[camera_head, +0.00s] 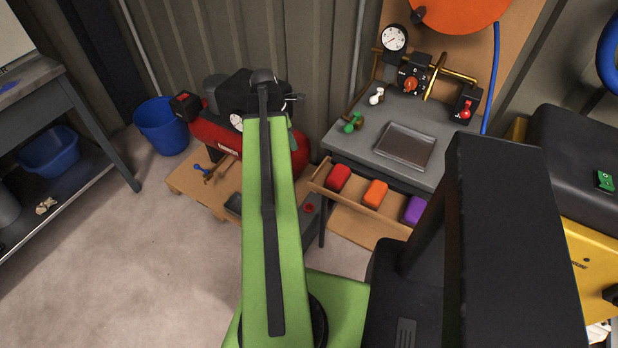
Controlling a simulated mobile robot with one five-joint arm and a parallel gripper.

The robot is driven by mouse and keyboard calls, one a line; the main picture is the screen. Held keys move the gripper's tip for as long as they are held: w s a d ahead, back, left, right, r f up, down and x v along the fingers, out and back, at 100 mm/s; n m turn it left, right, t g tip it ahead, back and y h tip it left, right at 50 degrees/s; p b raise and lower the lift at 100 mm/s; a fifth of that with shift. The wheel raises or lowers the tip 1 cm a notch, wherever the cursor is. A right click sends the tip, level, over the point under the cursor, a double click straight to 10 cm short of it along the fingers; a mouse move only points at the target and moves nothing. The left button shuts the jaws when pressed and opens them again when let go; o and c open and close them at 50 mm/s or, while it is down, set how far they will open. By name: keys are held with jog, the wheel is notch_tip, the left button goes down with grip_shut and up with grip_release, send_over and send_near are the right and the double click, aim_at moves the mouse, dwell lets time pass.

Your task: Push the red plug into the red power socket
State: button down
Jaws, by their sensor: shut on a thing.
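My gripper (268,98) is at the far end of my green arm, in front of the red compressor. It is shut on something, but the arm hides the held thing. I cannot make out the red plug anywhere. A small round red fitting (308,208) on a grey box shows just right of my arm, below the gripper. It may be the red power socket, but it is partly hidden and too small to be sure.
The red compressor (218,138) stands on a wooden pallet (192,184), beside a blue bucket (162,127). At right, a grey bench (347,143) bears a metal tray (405,146), with red (338,177), orange (375,193) and purple (414,210) blocks on the shelf below. Floor at left is clear.

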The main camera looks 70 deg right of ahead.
notch_tip(320, 180, up, 22)
jog(key=p, duration=1.9)
jog(key=shift+r, duration=0.2)
jog(key=shift+w, duration=0.1)
